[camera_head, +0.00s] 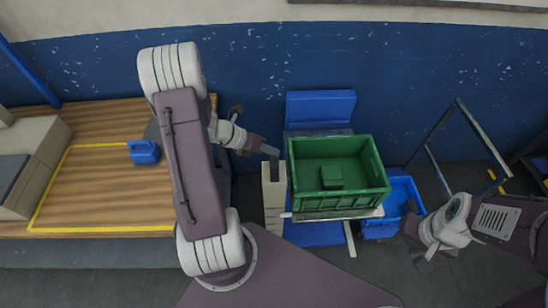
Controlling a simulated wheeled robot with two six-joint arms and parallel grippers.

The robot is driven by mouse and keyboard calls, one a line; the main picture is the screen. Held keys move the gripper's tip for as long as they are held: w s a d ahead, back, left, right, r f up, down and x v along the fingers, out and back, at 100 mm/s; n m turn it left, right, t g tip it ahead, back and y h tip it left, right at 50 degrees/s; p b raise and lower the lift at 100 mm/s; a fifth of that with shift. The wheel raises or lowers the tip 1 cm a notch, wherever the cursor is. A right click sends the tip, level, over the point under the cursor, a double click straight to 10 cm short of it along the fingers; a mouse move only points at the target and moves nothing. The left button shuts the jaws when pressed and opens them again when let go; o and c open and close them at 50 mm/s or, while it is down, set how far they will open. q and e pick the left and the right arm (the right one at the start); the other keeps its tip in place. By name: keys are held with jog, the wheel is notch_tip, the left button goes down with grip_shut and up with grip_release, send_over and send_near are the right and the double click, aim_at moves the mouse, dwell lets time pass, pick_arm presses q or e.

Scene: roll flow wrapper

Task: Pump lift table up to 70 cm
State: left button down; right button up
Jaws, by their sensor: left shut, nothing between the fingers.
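A green crate (374,180) with a smaller green block (331,176) inside rests on a pale-edged platform (335,215) at the centre. I cannot tell for sure whether this platform is the lift table's top; the crate covers most of it. No pump pedal or lever can be made out clearly. My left gripper (268,150) is shut and empty, just left of the crate, close above a pale upright block (273,197); contact cannot be told. My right gripper (418,240) is at the right, apart from the crate; its jaws are unclear.
A blue bin (405,191) stands right of the crate. A dark bar frame (462,110) rises behind it. A blue panel (320,106) is behind the crate. A wooden table (95,190) with yellow lines and a small blue bin (145,152) is at left. Dark floor is free at lower right.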

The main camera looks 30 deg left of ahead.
aim_at(271, 159)
dwell(0.4)
pick_arm(q)
jog(key=shift+f+b, duration=0.3)
jog(key=shift+f, duration=0.1)
jog(key=shift+f+b, duration=1.9)
jog(key=shift+f, duration=0.45)
dwell(1.7)
jog(key=shift+r, duration=0.1)
jog(key=shift+r+p, duration=2.65)
notch_tip(271, 159, up, 5)
jog(key=p, duration=0.5)
jog(key=shift+r, duration=0.15)
jog(key=shift+f, duration=0.2)
